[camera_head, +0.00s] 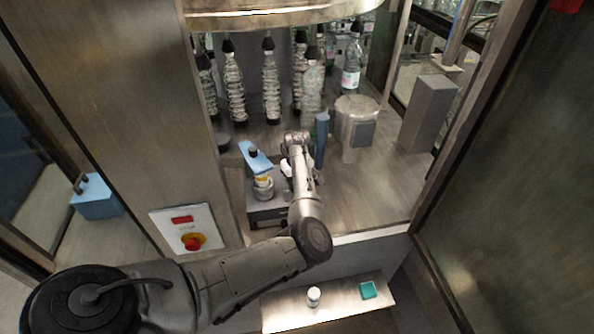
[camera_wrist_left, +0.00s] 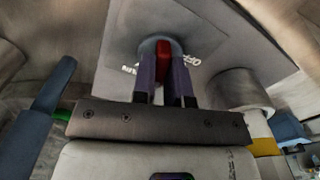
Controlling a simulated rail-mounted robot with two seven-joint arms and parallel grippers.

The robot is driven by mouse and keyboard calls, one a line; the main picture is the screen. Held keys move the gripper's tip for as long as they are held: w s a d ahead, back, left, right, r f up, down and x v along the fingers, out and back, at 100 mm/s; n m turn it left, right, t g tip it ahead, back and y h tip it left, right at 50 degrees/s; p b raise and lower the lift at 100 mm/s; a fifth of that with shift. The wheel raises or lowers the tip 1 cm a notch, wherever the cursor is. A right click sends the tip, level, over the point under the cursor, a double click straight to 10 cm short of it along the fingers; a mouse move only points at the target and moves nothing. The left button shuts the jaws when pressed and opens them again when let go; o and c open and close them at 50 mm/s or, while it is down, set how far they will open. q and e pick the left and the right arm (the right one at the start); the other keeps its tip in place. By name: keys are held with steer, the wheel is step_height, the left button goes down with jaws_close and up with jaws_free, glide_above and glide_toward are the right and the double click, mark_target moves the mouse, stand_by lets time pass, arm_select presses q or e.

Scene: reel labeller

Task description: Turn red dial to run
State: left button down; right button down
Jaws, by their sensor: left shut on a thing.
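The red dial (camera_wrist_left: 163,58) shows in the left wrist view as a narrow red grip on a round base, on a grey plate (camera_wrist_left: 110,50). My left gripper (camera_wrist_left: 166,82) is shut on the red grip, one dark finger on each side. In the head view, my left arm reaches from the left into the machine, and its gripper (camera_head: 297,142) is low among the fittings. The dial cannot be made out there. My right gripper is in neither view.
A white panel with a red button (camera_head: 193,243) is on the left post. A blue lever part (camera_head: 255,157) and a blue post (camera_head: 321,138) flank my gripper closely. A metal drum (camera_head: 355,112) stands to the right, bottles (camera_head: 351,70) behind. A ledge (camera_head: 335,305) holds small items.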

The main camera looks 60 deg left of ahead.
arm_select(q)
steer(key=m+p, duration=0.3)
steer(key=p, duration=0.1)
steer(key=m+p, duration=0.2)
steer(key=shift+r+m, duration=0.3)
steer(key=shift+r, duration=0.05)
steer(key=m+p, duration=0.3)
steer(key=shift+f, duration=0.1)
steer(key=shift+f+m+p, duration=0.1)
steer(key=shift+m+p, duration=0.25)
steer(key=shift+m, duration=0.05)
steer(key=c, duration=1.1)
jaws_free()
steer(key=shift+f, duration=0.1)
steer(key=shift+c, duration=0.2)
step_height(320, 180, up, 14)
steer(key=b, duration=0.2)
steer(key=shift+f, duration=0.1)
